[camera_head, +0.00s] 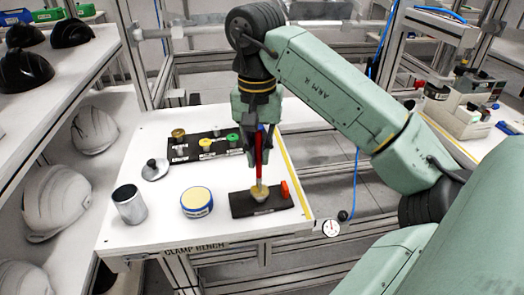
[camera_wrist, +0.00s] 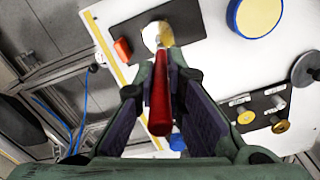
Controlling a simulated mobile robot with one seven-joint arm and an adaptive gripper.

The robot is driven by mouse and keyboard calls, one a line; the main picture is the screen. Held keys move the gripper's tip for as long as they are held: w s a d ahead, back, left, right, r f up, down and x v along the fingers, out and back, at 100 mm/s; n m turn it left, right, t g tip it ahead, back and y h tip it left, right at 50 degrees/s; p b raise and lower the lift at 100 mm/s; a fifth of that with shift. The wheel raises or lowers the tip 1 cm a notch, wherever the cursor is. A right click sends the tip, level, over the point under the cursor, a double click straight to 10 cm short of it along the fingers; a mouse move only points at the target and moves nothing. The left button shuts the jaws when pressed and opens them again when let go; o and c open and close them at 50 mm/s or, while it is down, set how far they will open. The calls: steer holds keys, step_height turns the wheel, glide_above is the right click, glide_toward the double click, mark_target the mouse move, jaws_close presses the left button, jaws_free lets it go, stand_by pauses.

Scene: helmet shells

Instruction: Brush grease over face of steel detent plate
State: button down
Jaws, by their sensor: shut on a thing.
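My gripper (camera_head: 256,128) is shut on a red-handled brush (camera_head: 259,155), held nearly upright with its head down. The brush also shows between the fingers in the wrist view (camera_wrist: 160,105). Its pale, yellowish head (camera_wrist: 157,36) is over a flat dark plate (camera_head: 242,207) near the bench's right edge. I cannot tell whether the bristles touch the surface. The dark plate also shows in the wrist view (camera_wrist: 118,22); no separate steel face is clear, and the brush head covers part of it. A round blue-sided tin with a pale yellow top (camera_head: 197,202) stands left of the plate.
An orange peg (camera_head: 284,189) stands at the plate's right end. A dark rack with yellow and green knobs (camera_head: 205,147) lies behind. A metal cup (camera_head: 129,204) and grey-capped disc (camera_head: 155,169) are at the left of the white bench (camera_head: 165,235). Helmet shells (camera_head: 56,200) fill the left shelves.

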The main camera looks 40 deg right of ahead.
steer(key=shift+w+a, duration=0.15)
steer(key=shift+a, duration=0.3)
steer(key=shift+a, duration=0.3)
steer(key=shift+s+a, duration=0.15)
steer(key=shift+s, duration=0.1)
steer(key=shift+s+a, duration=0.15)
steer(key=shift+s, duration=0.05)
steer(key=shift+s, duration=0.25)
steer(key=shift+s, duration=0.4)
steer(key=shift+s+d, duration=0.2)
steer(key=shift+d, duration=0.15)
steer(key=shift+s+d, duration=0.1)
steer(key=shift+d, duration=0.25)
